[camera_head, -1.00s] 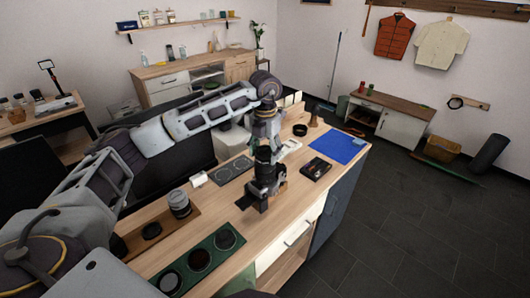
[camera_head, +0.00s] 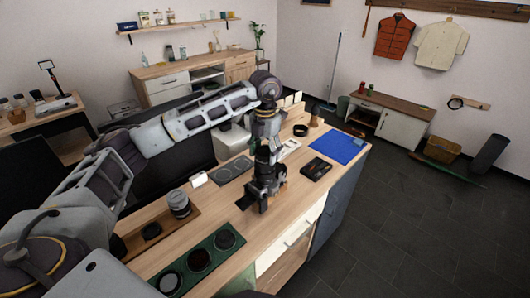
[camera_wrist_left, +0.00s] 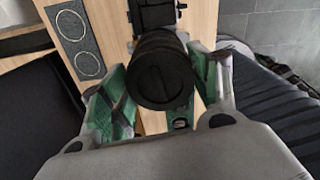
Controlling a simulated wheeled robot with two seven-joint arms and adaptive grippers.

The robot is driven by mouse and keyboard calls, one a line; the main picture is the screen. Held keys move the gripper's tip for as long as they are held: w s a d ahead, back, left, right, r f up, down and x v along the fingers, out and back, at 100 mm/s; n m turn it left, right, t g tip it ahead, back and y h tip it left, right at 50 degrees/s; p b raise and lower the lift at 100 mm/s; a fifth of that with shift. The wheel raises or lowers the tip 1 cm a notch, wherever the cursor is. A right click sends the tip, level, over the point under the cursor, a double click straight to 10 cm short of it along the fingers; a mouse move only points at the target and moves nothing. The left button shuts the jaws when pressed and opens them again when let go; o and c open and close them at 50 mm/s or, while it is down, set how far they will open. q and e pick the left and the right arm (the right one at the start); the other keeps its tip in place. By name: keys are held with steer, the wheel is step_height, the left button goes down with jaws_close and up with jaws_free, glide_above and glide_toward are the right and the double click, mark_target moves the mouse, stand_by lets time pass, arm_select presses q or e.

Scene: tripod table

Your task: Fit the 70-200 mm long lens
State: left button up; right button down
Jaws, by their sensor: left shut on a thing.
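The long lens (camera_head: 263,168) is a thick black cylinder standing upright over the dark camera body (camera_head: 262,193) on the wooden counter. My left gripper (camera_head: 264,151) comes down from above and is shut on the lens. In the left wrist view, the capped round end of the lens (camera_wrist_left: 160,78) faces me, between the green-padded fingers of my left gripper (camera_wrist_left: 157,62). Part of the camera body (camera_wrist_left: 150,14) shows beyond the lens. Lens and camera look in contact, but I cannot tell whether they are locked together. My right gripper is not in view.
A shorter lens (camera_head: 179,203) stands in a wooden tray (camera_head: 187,222) at the left. A green tray (camera_head: 217,264) with round recesses lies at the front. A grey two-ring mat (camera_head: 232,169), a black box (camera_head: 316,168) and a blue cloth (camera_head: 340,147) lie near the camera.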

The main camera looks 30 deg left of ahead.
arm_select(q)
steer(key=shift+s+f+m, duration=0.15)
steer(key=shift+f+m, duration=0.2)
steer(key=shift+m, duration=0.55)
steer(key=o, duration=1.2)
steer(key=shift+r, duration=0.15)
steer(key=shift+c, duration=0.2)
steer(key=shift+o, duration=1.3)
steer(key=shift+r, duration=0.2)
steer(key=shift+r+p, duration=1.9)
steer(key=shift+r, duration=1.5)
